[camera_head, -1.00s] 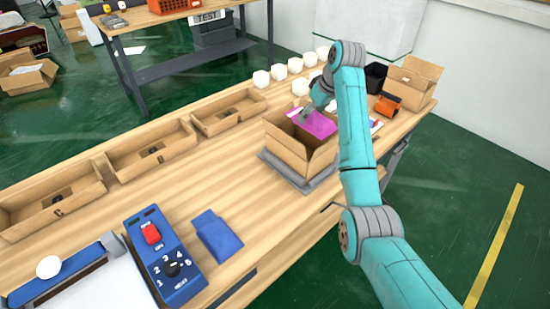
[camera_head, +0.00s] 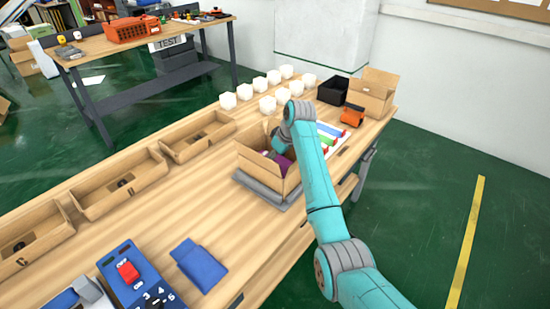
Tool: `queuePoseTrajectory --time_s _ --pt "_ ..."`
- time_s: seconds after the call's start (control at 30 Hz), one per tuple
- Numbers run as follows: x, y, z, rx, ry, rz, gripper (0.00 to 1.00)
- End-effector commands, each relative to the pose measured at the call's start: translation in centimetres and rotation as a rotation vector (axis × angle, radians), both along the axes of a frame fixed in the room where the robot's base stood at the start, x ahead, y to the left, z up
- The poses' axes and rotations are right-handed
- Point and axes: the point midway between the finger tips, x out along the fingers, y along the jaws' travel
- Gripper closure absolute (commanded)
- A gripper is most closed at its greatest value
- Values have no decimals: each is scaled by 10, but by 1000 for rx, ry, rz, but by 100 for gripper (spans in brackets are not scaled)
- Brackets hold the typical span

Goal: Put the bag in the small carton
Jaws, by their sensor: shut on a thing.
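The open small carton (camera_head: 257,172) stands on a grey plate (camera_head: 272,196) near the middle of the wooden table, with its flaps spread. The purple bag (camera_head: 286,164) is partly visible inside the carton, low between its walls. My gripper (camera_head: 272,154) reaches down into the carton opening and is shut on the bag. The carton's front wall and my arm hide the bag's lower part and most of my fingers. I cannot tell whether the bag touches the carton floor.
White cubes (camera_head: 228,101) stand in rows behind the carton. A black bin (camera_head: 333,90), another open carton (camera_head: 372,96) and an orange object (camera_head: 352,116) are at the far right. Bare tabletop lies left of the carton.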

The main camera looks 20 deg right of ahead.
Motion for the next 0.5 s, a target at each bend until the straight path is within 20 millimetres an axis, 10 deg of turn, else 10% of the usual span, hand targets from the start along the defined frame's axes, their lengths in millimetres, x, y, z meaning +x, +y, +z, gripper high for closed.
queuePoseTrajectory --time_s 0.5 --pt "0 0 -7 0 0 0 60"
